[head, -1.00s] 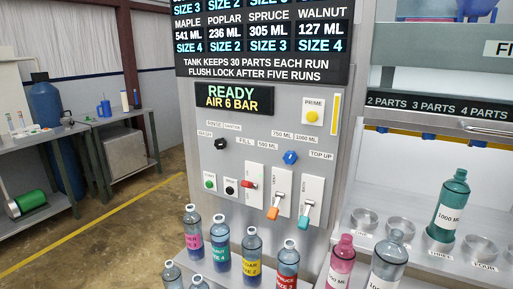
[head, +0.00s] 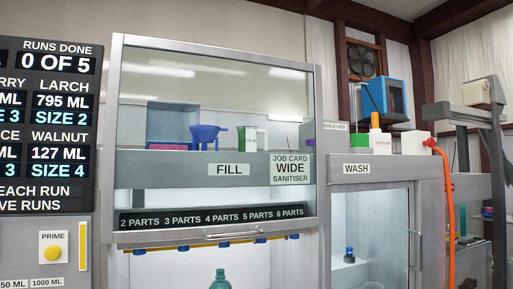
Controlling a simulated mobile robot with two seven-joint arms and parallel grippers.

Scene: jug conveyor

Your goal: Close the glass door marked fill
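The glass door (head: 215,95) marked FILL is a framed pane that fills the middle of the head view. Its FILL label (head: 229,170) shows on a grey band behind or on the glass. A horizontal bar handle (head: 232,234) runs along its lower frame. The door is raised: below its bottom edge the bay is open, and the top of a green jug (head: 220,279) shows there. Neither of my grippers is in view.
A WASH compartment (head: 357,169) with its own glass door (head: 370,235) and vertical handle stands to the right. An orange hose (head: 447,200) hangs beyond it. The control panel with the PRIME button (head: 53,252) is at the left.

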